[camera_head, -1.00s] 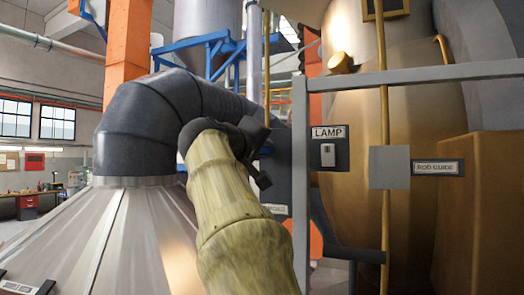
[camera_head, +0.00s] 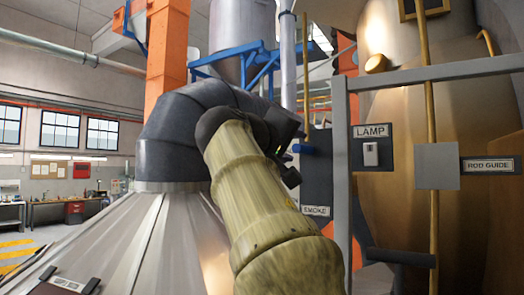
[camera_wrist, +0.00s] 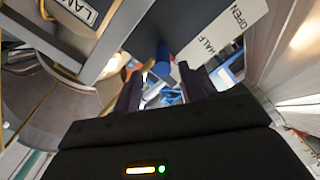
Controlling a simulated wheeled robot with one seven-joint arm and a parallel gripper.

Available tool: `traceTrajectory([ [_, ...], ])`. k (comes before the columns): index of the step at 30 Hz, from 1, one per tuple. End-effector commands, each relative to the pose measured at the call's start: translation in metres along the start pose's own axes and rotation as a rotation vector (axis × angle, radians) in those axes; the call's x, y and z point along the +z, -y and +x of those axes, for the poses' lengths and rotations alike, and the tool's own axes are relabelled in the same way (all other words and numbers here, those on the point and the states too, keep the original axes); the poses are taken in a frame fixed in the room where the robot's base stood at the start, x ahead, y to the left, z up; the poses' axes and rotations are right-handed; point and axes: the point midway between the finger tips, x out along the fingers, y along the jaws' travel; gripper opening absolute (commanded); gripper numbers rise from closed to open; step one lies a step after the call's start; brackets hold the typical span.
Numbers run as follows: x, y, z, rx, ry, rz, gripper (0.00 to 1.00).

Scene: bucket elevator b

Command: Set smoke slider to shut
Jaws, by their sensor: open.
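The smoke slider's blue knob (camera_wrist: 162,62) shows in the wrist view beyond and between my fingertips. A white scale plate (camera_wrist: 222,32) beside it reads HALF and OPEN; no shut mark shows. My gripper (camera_wrist: 163,88) is open, with one finger on each side of the view and nothing visibly held. In the head view my arm hides most of the gripper. I cannot tell whether the fingers touch the knob.
A grey frame post (camera_head: 341,170) stands just right of the smoke panel. The LAMP switch (camera_head: 371,154) and the ROD GUIDE plate (camera_head: 437,166) with its vertical brass rod are farther right. A dark elbow duct (camera_head: 175,140) and metal cone (camera_head: 140,235) lie left of my arm.

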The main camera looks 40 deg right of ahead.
Motion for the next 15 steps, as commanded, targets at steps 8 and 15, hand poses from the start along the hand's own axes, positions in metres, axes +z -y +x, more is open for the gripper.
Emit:
traceTrajectory([
  [8, 0.001, 0.003, -0.057, -0.002, -0.006, 0.002, 0.41],
  [15, 0.0, 0.001, -0.103, -0.001, -0.007, 0.002, 0.41],
])
